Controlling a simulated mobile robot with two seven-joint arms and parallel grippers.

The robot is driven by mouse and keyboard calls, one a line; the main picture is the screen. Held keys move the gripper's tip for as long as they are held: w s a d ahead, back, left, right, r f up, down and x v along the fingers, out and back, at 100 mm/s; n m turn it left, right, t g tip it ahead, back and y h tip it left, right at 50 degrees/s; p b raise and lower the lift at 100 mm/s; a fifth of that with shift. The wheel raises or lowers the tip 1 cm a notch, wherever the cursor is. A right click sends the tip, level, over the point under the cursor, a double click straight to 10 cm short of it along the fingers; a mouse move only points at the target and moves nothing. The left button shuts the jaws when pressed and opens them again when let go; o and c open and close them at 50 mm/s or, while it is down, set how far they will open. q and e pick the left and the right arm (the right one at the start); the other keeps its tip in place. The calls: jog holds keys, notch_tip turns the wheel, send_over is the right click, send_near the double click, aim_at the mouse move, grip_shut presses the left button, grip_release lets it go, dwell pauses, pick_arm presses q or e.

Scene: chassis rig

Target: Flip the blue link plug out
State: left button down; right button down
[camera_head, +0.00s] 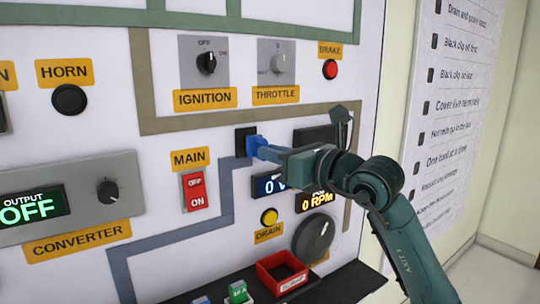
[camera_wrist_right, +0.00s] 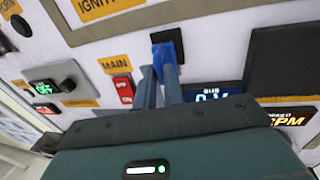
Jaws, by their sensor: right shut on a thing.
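The blue link plug (camera_head: 254,143) sits at a black socket plate (camera_head: 240,134) on the white panel, right of the MAIN label. In the right wrist view the plug (camera_wrist_right: 166,54) stands out from the lower left of the black plate (camera_wrist_right: 195,37). My right gripper (camera_head: 263,151) comes in from the right and is shut on the blue link plug. In the wrist view its fingers (camera_wrist_right: 160,80) meet the plug's near end. How deep the plug sits in the socket is hidden. My left gripper is not in view.
The red MAIN rocker switch (camera_head: 195,190) is left of and below the plug. Digital displays (camera_head: 268,184) and a yellow DRAIN button (camera_head: 269,216) lie below my gripper. A dark rectangular panel piece (camera_head: 312,136) is close to its right. A red tray (camera_head: 281,275) stands on the black ledge.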

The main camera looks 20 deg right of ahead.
jog(key=c, duration=1.6)
grip_release()
jog(key=shift+s, duration=0.2)
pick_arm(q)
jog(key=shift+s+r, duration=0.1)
pick_arm(e)
jog(key=shift+o, duration=0.6)
jog(key=shift+d, duration=0.1)
pick_arm(q)
jog(key=b, duration=0.3)
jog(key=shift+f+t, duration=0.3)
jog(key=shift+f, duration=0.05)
pick_arm(e)
jog(key=v, duration=1.3)
jog(key=shift+r, duration=0.1)
